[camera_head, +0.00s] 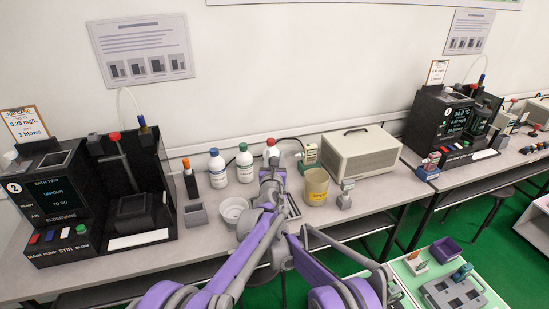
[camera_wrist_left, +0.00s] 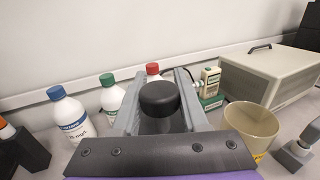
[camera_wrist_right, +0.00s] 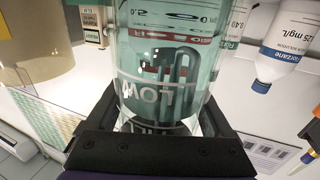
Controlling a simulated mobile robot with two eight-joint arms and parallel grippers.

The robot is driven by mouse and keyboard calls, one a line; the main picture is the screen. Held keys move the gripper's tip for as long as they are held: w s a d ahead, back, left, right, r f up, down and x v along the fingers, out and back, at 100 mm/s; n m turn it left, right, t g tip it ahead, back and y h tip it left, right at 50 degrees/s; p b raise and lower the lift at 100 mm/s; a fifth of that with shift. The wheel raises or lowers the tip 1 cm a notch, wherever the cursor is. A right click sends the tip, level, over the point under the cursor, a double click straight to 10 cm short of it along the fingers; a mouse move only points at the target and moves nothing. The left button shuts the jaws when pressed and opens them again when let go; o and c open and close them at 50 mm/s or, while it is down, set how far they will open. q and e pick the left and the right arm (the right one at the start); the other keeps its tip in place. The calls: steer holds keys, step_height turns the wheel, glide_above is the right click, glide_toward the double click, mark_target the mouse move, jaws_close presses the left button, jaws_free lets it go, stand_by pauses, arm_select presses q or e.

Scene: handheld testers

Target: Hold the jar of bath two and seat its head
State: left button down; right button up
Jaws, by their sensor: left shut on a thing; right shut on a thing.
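Bath two (camera_head: 45,200) is the black station at the left in the head view, its screen reading "BATH TWO VAPOUR TO GO". My left gripper (camera_head: 273,168) is over the bench in front of the bottles. In the left wrist view its fingers are shut on a round black head (camera_wrist_left: 160,98). In the right wrist view my right gripper (camera_wrist_right: 155,112) is shut around a clear glass jar (camera_wrist_right: 165,60) with printed markings and a dark part showing through the glass. In the head view my arms hide the jar and right gripper. How the head sits on the jar cannot be told.
Several capped bottles (camera_head: 217,170) stand behind my left gripper, close to it. A beige cup (camera_head: 315,186) and a large beige box (camera_head: 360,152) stand to its right. A white bowl (camera_head: 235,210) and a grey holder (camera_head: 196,216) are to its left. Another black station (camera_head: 445,125) stands farther right.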

arm_select(q)
steer(key=shift+f, duration=1.05)
stand_by(0.5)
steer(key=shift+c, duration=1.8)
jaws_free()
steer(key=shift+f, duration=0.1)
step_height(320, 180, up, 10)
arm_select(e)
steer(key=o, duration=1.1)
steer(key=shift+s, duration=0.1)
